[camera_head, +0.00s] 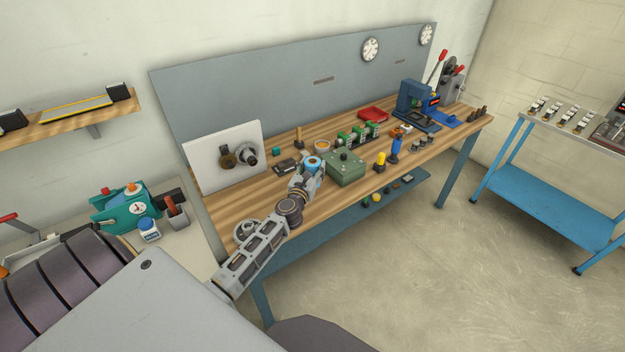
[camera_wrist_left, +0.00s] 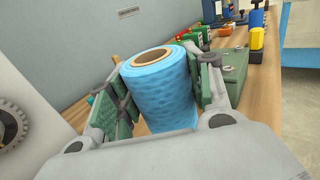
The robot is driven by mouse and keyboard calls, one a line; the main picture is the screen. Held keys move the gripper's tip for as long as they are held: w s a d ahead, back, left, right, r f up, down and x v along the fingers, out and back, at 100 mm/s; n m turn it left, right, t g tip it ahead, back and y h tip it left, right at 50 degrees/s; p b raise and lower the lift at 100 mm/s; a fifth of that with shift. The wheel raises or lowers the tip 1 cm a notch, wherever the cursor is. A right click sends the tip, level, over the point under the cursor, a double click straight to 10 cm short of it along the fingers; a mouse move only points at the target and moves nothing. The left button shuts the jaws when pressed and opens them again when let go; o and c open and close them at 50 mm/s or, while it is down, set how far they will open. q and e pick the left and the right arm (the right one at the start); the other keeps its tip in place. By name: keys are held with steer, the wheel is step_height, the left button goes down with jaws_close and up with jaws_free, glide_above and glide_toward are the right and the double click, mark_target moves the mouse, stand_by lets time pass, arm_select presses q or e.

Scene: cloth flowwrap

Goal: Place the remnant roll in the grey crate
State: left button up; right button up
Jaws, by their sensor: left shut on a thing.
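The remnant roll is a light blue roll with a brown cardboard core. It stands upright between the finger pads in the left wrist view (camera_wrist_left: 163,98). My left gripper (camera_wrist_left: 160,88) is shut on its sides. In the head view the left gripper (camera_head: 309,174) is over the wooden workbench (camera_head: 330,206), with the blue roll (camera_head: 313,161) at its tip, just left of a green box (camera_head: 346,168). The roll's lower end is hidden, so I cannot tell whether it touches the bench. I cannot make out a grey crate. My right gripper is not in view.
A white panel with dark round fittings (camera_head: 224,157) stands at the bench's left back. The bench's front edge is partly clear.

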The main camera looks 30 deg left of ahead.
arm_select(q)
steer(key=shift+f, duration=0.2)
stand_by(0.3)
steer(key=shift+f+b, duration=1.15)
steer(key=shift+f, duration=0.7)
steer(key=shift+f, duration=0.15)
steer(key=o, duration=1.1)
steer(key=shift+s+r, duration=0.1)
steer(key=shift+r, duration=0.1)
